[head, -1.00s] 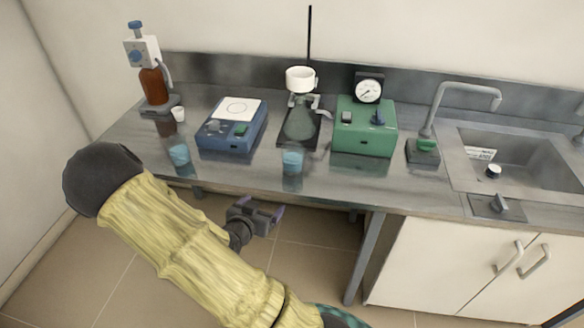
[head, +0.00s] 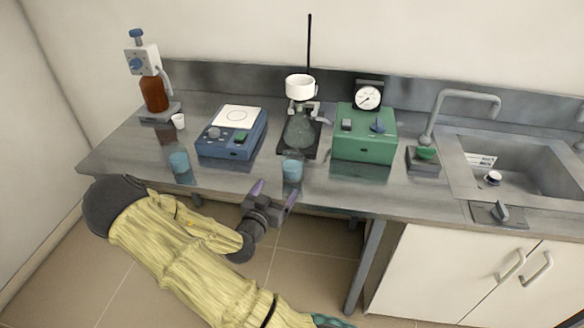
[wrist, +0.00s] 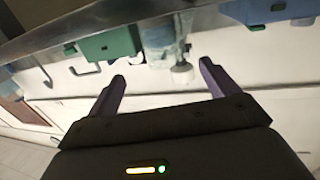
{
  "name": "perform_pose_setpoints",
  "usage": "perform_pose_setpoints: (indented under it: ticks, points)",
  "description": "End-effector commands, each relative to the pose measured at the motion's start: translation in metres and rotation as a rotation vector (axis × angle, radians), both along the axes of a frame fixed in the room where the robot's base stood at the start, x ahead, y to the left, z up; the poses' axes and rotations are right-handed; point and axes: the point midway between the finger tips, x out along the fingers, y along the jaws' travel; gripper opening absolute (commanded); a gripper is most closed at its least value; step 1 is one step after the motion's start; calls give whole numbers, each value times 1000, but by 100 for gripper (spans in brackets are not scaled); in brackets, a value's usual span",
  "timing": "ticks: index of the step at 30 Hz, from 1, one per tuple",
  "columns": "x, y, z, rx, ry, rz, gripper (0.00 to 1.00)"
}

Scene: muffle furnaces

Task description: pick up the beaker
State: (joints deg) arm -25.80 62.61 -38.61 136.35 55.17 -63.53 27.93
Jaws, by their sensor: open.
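Two small clear beakers with blue liquid stand upright near the bench's front edge. I cannot tell which one the task means. My gripper (head: 275,193) is open and empty at the bench's front edge, just below and left of the right-hand beaker in the head view, apart from it.
The steel bench (head: 330,194) carries a blue device (head: 231,140), a flask (head: 300,131) on a stand, a green box (head: 364,135) with a gauge, a brown bottle (head: 154,94) and a small white cup (head: 178,121). A sink (head: 500,165) lies right. Bench between the beakers is clear.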

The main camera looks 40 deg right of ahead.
Motion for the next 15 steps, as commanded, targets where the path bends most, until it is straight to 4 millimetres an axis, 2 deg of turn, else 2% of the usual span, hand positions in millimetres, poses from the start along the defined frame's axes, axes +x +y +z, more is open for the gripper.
perform_pose_setpoints:
  ticks: [9, 15]
  points:
    - [27, -49, -1, -1, 0, -1, 86]
    - [33, -59, -4, 0, 1, 0, 86]
